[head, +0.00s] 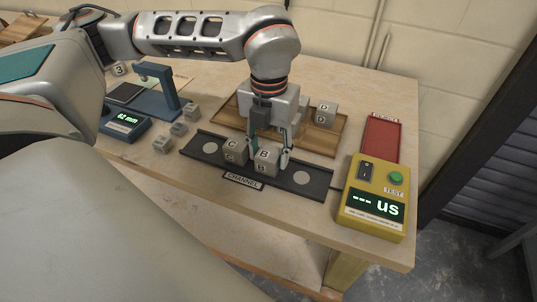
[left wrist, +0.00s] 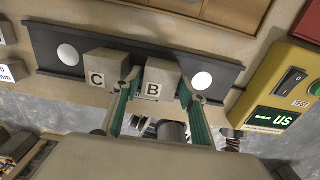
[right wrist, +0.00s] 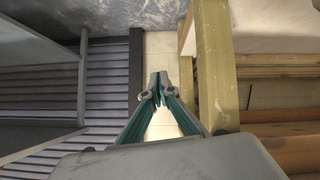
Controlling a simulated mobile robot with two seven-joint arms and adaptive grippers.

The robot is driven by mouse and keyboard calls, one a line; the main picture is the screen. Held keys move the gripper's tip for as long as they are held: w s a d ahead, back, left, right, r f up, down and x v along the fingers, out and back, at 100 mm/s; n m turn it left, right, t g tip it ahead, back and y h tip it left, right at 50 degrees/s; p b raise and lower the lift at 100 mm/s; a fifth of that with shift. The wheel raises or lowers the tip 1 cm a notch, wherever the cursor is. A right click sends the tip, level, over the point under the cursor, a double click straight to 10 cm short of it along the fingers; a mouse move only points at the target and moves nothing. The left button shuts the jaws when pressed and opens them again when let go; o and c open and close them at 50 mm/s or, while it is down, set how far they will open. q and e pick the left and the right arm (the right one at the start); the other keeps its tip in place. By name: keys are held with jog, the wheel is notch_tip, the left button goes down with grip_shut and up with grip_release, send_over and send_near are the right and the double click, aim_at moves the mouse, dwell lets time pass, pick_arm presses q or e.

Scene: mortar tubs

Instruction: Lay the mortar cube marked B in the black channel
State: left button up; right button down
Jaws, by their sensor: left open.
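The grey mortar cube marked B (head: 266,162) sits in the black channel (head: 318,188), just right of the cube marked C (head: 234,153). Cube B (left wrist: 161,78) and cube C (left wrist: 100,69) also show in the left wrist view, with a narrow gap between them. My left gripper (head: 269,153) is open, its green-padded fingers on either side of cube B, one of them in the gap by cube C. Whether the pads touch B is hard to tell. My right gripper (right wrist: 158,88) shows only in the right wrist view, its fingertips together and empty.
White discs mark both ends of the channel. The yellow tester (head: 372,203) stands to its right, in front of a red tray (head: 381,140). A wooden tray (head: 318,141) behind holds cube D (head: 325,113). Small cubes (head: 163,145) and a blue gauge (head: 160,103) stand left.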

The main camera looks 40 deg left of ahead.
aim_at(269, 153)
pick_arm(q)
notch_tip(269, 153, up, 10)
jog(key=shift+f+p, duration=0.1)
jog(key=shift+p, duration=0.5)
jog(key=shift+r, duration=0.6)
